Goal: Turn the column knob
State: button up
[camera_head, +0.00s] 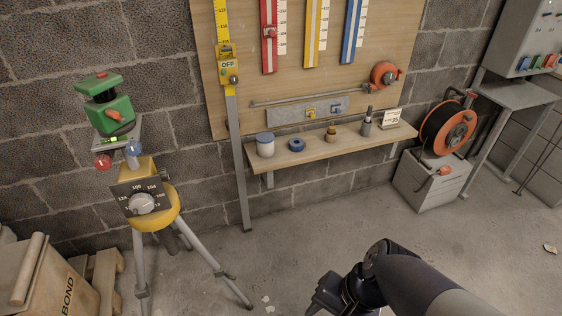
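A yellow tripod head (163,212) stands at the left and carries a dark dial plate with numbers. A silver round knob (141,204) sits on that plate; I take it as the column knob, though no label confirms this. A red knob (103,162) sticks out higher up, beside a blue-topped part (133,149). A green instrument (108,115) sits on top. My gripper (328,300) is at the bottom edge, right of the tripod and well apart from it. Its fingers are dark and partly cut off, so its opening is unclear.
A yellow upright post (229,70) with an OFF slider stands against the board. A wooden shelf (290,159) holds small jars. An orange cable reel (448,128) sits on a grey box at right. A wooden crate (45,285) is at lower left. Tripod legs spread over the floor.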

aim_at(163, 172)
jog(key=l+u, duration=0.1)
jog(key=i+j, duration=0.8)
jog(key=j+z, duration=0.05)
